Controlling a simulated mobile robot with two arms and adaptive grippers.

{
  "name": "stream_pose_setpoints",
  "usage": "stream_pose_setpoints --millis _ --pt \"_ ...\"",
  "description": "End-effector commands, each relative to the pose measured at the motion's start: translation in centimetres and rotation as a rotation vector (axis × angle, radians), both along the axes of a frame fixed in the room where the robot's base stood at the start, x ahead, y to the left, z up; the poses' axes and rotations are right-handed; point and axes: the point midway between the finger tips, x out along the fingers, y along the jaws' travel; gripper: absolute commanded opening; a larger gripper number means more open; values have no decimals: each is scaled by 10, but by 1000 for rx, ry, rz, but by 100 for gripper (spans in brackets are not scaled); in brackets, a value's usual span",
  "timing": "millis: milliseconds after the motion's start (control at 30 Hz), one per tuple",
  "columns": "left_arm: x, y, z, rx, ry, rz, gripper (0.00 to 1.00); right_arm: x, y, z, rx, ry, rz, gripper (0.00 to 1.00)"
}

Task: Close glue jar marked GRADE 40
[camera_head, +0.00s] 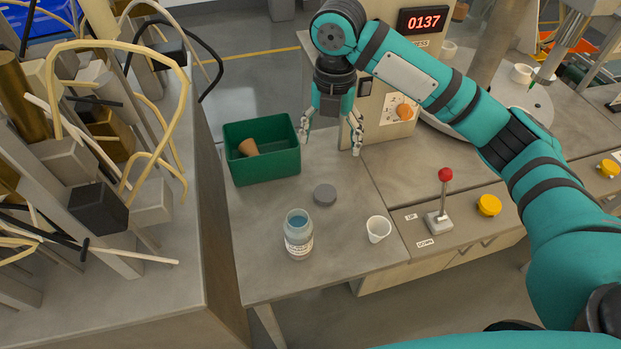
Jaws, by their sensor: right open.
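The glue jar (298,236) stands upright and open on the grey bench, with bluish contents showing at its mouth. It has a white label whose text is too small to read. A grey round lid (325,194) lies flat on the bench just behind and right of the jar, apart from it. My right gripper (329,146) points down with its fingers spread, empty, behind the lid and right of the green bin. My left gripper is not in view.
A green bin (264,168) holding a brown cork-like piece (248,148) stands behind the jar. A white cup (378,229) stands right of the jar. A red-knobbed lever (441,205) and yellow button (489,205) are farther right. A cluttered cabinet with looping cables (150,130) fills the left.

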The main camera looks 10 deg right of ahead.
Motion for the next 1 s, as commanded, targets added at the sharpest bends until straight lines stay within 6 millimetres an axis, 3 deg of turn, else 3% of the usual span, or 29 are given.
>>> stream_pose_setpoints --millis 167,333,467,633,867,1000 --pt "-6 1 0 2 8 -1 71 0 -1 0 -1 2 1 78" --pt "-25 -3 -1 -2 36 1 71 0 -1 0 -1 0 1 78" --pt "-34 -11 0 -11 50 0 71 -1 -1 -9 -2 4 1 78" --pt "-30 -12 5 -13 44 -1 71 -1 -1 -42 -3 7 0 78" --pt "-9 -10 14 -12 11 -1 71 -1 -1 -92 -2 5 0 78" --pt "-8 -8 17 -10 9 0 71 -1 0 -113 -1 4 0 78"
